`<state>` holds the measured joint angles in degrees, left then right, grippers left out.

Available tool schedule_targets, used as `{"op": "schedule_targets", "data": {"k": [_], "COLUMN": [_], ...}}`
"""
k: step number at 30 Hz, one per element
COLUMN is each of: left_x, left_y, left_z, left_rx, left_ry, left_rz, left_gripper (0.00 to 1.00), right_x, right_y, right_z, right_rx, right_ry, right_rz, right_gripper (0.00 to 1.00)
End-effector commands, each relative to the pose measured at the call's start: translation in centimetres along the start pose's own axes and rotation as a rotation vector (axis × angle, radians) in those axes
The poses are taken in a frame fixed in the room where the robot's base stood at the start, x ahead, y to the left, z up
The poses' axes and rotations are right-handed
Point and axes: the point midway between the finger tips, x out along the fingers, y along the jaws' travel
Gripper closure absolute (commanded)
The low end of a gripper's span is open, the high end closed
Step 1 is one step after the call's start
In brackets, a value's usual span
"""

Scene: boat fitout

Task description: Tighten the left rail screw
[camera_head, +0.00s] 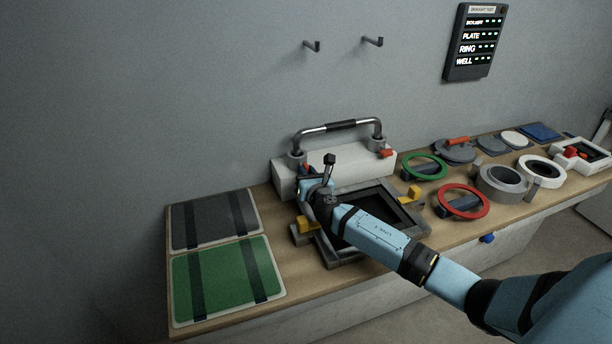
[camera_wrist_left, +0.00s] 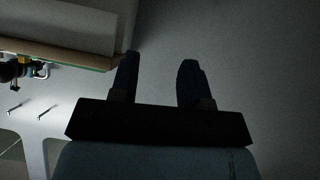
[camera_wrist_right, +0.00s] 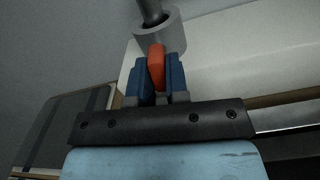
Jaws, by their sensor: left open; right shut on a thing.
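A chrome grab rail (camera_head: 341,127) with a black middle grip stands on a white block (camera_head: 345,165) at the back of the bench. My right gripper (camera_head: 303,171) is at the rail's left foot. In the right wrist view its blue fingers (camera_wrist_right: 160,80) are shut on the orange left rail screw (camera_wrist_right: 156,66), just below the grey foot collar (camera_wrist_right: 159,35). The arm hides this screw in the head view. The orange right rail screw (camera_head: 387,153) shows at the right foot. My left gripper (camera_wrist_left: 158,80) is open and empty, away from the bench; the head view does not show it.
A dark framed opening (camera_head: 340,247) with yellow clamps lies under my right arm. Green (camera_head: 424,167) and red (camera_head: 463,201) rings and grey parts crowd the right. Green (camera_head: 225,280) and grey mats lie left. A status panel (camera_head: 474,42) hangs on the wall.

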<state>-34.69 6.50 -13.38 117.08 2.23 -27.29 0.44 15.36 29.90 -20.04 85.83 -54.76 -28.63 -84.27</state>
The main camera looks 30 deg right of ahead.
Motion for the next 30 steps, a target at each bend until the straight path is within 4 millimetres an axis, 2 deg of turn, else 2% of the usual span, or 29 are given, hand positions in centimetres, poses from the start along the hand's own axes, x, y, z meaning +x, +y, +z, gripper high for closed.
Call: {"op": "schedule_targets", "data": {"k": [30], "left_x": [0.78], "left_y": [-0.18], "left_z": [0.80], "left_rx": [0.019], "left_ry": [0.015], "left_rz": [0.003], "left_gripper": [0.57], "right_x": [-0.04], "right_y": [0.02], "right_z": [-0.21], "right_rx": [0.967], "right_ry": [0.001], "right_rz": [-0.002], "right_gripper": [1.00]}}
